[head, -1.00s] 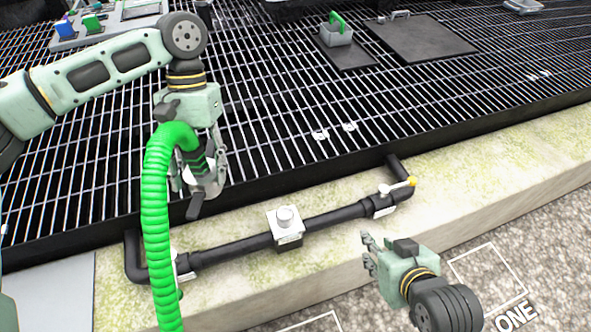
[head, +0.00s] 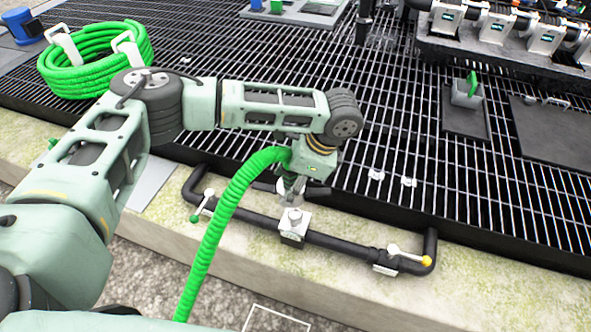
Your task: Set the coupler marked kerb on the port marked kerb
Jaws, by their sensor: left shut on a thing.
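My left gripper (head: 291,193) is shut on the coupler at the end of a ribbed green hose (head: 225,213). The fingers mostly hide the coupler, and no marking on it can be read. The gripper points down, just above and behind the pale block with a round port (head: 294,226) in the middle of the black pipe manifold (head: 338,243). In this view the fingertips nearly meet the port's top; whether they touch cannot be told. No word on the block is readable. My right gripper is out of view.
Valve handles stand on the pipe, green-tipped (head: 203,206) at left and yellow-tipped (head: 408,254) at right. The manifold lies on a mossy concrete kerb (head: 350,285) beside black grating (head: 420,165). A coiled green hose (head: 90,58) lies far left.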

